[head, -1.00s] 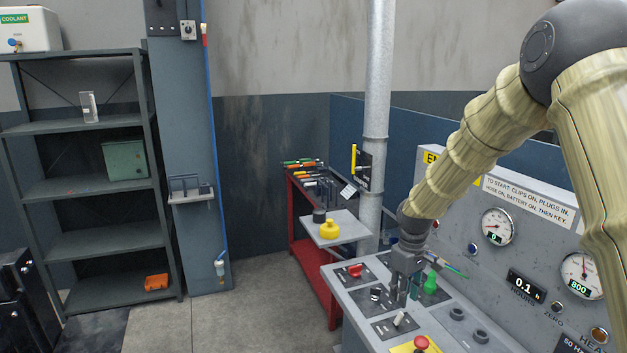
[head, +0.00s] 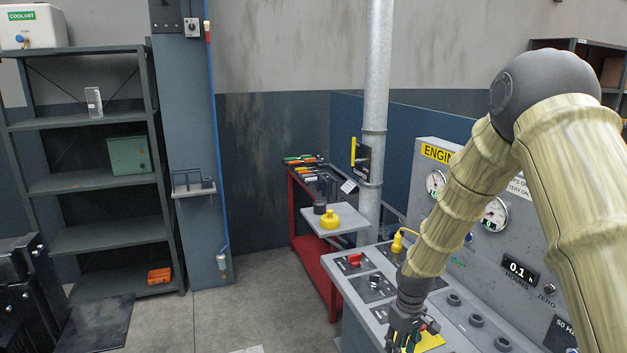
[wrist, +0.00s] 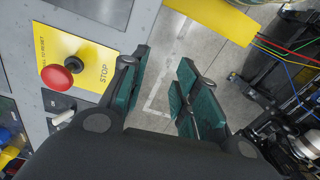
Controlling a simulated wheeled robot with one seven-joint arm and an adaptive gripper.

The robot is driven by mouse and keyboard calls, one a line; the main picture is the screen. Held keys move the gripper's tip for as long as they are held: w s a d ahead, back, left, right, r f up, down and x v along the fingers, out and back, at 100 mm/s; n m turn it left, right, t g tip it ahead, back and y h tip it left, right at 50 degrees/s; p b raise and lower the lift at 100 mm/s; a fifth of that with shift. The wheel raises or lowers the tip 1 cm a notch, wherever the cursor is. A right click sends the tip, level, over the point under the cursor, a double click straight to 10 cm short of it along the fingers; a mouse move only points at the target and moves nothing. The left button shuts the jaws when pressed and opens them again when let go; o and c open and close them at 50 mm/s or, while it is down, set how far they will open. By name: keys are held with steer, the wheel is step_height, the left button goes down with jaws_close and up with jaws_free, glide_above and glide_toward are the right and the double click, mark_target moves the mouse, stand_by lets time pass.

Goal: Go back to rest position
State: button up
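My gripper (head: 405,337) is at the front of the grey control desk (head: 352,295), low in the head view. In the wrist view its dark fingers with green pads stand apart, with only floor showing between them, so my gripper (wrist: 160,88) is open and empty. The red stop button (wrist: 57,77) on its yellow plate (wrist: 88,62) lies to the left of the fingers, apart from them. My arm hides part of the upright gauge panel (head: 470,245) in the head view.
The desk carries a red knob (head: 354,260) and a yellow plug (head: 398,243). A red tool cart (head: 300,225) and a shelf rack (head: 100,183) stand behind. Coloured wires (wrist: 290,55) and machinery are to the right in the wrist view. Open floor (head: 240,300) lies left of the desk.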

steer(key=s+f+m+b, duration=0.15)
steer(key=s+f, duration=0.55)
steer(key=f, duration=0.7)
steer(key=s+f+m+b, duration=0.1)
steer(key=s+f+b, duration=0.2)
steer(key=s+f, duration=0.3)
steer(key=s+f+m+b, duration=0.2)
steer(key=s+f, duration=0.5)
steer(key=s, duration=0.9)
steer(key=s+f+m+b, duration=0.1)
steer(key=s+f+b, duration=0.2)
steer(key=s+f, duration=0.3)
steer(key=s, duration=0.5)
steer(key=shift+f+b, duration=0.25)
steer(key=shift+b, duration=0.1)
